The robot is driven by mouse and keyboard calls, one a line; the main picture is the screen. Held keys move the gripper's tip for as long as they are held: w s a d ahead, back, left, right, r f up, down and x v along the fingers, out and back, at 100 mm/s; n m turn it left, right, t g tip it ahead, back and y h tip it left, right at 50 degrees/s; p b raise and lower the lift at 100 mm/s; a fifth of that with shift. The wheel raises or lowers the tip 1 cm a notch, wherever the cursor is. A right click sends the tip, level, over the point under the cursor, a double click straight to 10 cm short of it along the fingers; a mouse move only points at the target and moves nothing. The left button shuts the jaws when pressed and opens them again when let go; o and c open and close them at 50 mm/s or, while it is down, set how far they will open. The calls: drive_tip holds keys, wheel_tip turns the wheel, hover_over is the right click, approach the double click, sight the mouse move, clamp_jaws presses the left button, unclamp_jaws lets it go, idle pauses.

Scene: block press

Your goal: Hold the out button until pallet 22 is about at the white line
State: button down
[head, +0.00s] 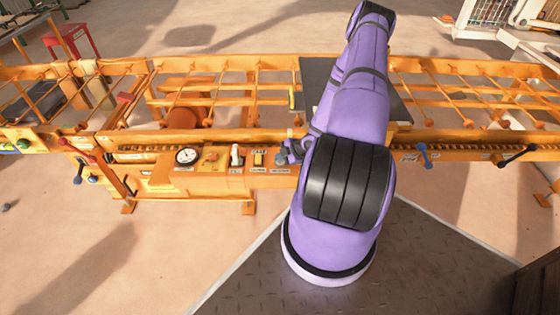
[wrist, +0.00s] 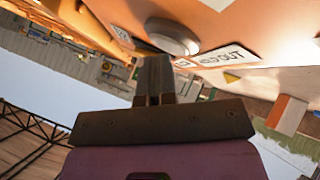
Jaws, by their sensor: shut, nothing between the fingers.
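In the wrist view a round grey button (wrist: 173,36) sits on the orange panel beside a white label (wrist: 228,57) that seems to read OUT, upside down. My gripper (wrist: 154,62) is shut and empty, its fingertips right by the button; I cannot tell whether they press it. In the head view my gripper (head: 290,151) is at the control panel's right end, partly hidden by my purple arm. A dark flat plate (head: 318,80), possibly pallet 22, lies on the conveyor behind my arm. Its number is not readable. I cannot make out the white line.
The orange conveyor frame (head: 460,68) spans the view. The panel carries a gauge (head: 187,156), a white switch (head: 236,155) and a yellow switch (head: 258,158) left of my gripper. A blue lever (head: 424,155) and a black lever (head: 518,156) stick out at the right.

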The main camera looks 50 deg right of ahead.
drive_tip(key=shift+r, duration=0.1)
idle(0.6)
drive_tip(key=shift+r, duration=0.8)
drive_tip(key=shift+r, duration=2.5)
